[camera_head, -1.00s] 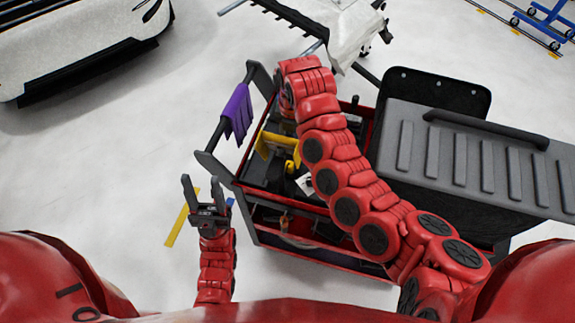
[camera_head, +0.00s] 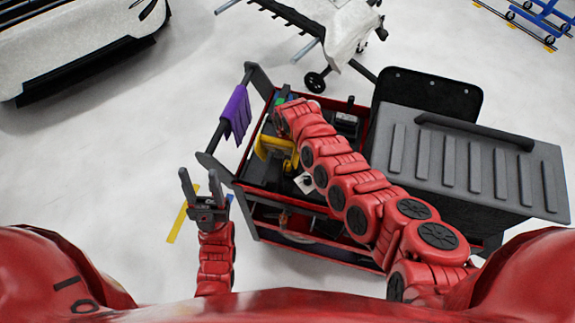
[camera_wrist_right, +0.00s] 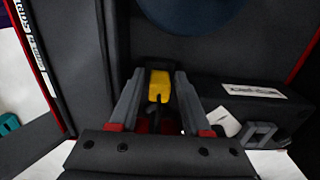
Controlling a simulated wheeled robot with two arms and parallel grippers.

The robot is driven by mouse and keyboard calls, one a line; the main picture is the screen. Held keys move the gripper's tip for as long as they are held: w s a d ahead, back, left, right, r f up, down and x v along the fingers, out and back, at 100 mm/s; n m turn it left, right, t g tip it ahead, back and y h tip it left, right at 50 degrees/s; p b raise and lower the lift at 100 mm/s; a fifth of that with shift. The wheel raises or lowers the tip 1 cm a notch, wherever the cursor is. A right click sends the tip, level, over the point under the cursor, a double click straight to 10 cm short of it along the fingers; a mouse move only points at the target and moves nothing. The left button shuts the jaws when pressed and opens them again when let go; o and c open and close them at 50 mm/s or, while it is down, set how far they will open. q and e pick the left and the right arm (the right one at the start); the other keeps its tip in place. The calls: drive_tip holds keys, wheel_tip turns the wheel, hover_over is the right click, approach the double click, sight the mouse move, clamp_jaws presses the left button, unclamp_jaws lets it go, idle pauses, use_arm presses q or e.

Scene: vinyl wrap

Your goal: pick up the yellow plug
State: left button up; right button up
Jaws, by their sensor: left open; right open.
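The yellow plug (camera_wrist_right: 159,86) shows in the right wrist view, a small yellow piece with a dark part at its far end. It lies between the two grey fingers of my right gripper (camera_wrist_right: 161,77), which stand apart on either side of it. I cannot tell whether either finger touches it. In the head view my right arm reaches over the tool cart and hides its own gripper and the plug. My left gripper (camera_head: 199,184) is open and empty, left of the cart.
The red and black tool cart (camera_head: 305,255) holds yellow items (camera_head: 275,148) and dark tools. A purple cloth (camera_head: 237,112) hangs on its left handle. A grey ridged case (camera_head: 465,165) stands at right. A white-covered stand (camera_head: 335,30) is behind. The floor at left is mostly clear.

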drive_tip(key=shift+c, duration=0.3)
clamp_jaws()
idle(0.3)
